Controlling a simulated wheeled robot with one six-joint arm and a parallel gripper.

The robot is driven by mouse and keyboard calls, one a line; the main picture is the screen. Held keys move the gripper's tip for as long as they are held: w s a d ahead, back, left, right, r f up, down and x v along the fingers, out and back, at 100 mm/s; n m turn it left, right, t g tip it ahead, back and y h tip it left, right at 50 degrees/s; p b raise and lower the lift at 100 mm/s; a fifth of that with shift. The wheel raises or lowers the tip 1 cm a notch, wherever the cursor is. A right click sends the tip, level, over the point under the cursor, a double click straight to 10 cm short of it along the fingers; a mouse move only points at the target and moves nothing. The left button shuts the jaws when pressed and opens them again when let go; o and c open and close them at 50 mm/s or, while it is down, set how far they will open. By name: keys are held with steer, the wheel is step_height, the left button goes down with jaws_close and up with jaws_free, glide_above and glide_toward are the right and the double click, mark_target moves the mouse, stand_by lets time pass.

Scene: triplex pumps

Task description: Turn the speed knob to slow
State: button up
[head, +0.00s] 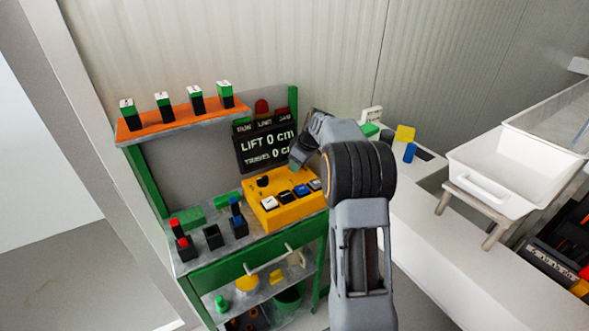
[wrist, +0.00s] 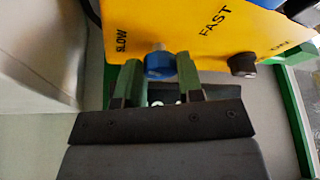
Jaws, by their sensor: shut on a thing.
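The yellow control box (head: 290,212) stands on the green workbench. In the wrist view its yellow panel (wrist: 185,20) carries the word SLOW on the left and FAST right of the middle. A blue knob (wrist: 160,66) sits below and between these words, with a small grey piece at its upper edge. My gripper (wrist: 158,76) has its two green fingers on either side of the blue knob and is shut on it. I cannot tell where the knob points. In the head view my gripper (head: 299,156) is at the box's far right side, and the knob is hidden.
A black knob (wrist: 243,65) sits to the right on the panel. The black display (head: 266,146) behind the box reads LIFT 0 cm and TRAVEL 0 cm. Several buttons line the box's front. An orange shelf (head: 180,120) is at left; a white bin (head: 505,170) is at right.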

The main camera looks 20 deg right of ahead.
steer(key=n, duration=0.1)
steer(key=n+g, duration=0.1)
steer(key=n, duration=0.1)
steer(key=n+y, duration=0.1)
steer(key=n, duration=0.1)
steer(key=shift+w+r, duration=0.1)
steer(key=shift+w, duration=0.2)
steer(key=shift+n+g, duration=0.3)
steer(key=shift+g, duration=0.1)
steer(key=shift+a, duration=0.1)
steer(key=o, duration=0.8)
steer(key=shift+a, duration=0.2)
steer(key=shift+c, duration=0.2)
steer(key=shift+o, duration=0.7)
steer(key=shift+d, duration=0.15)
steer(key=shift+s+d, duration=0.1)
steer(key=shift+d, duration=0.05)
steer(key=p+v, duration=0.1)
steer(key=v, duration=1.2)
steer(key=shift+s+d+r, duration=0.1)
steer(key=shift+d+r, duration=0.15)
steer(key=shift+d, duration=0.05)
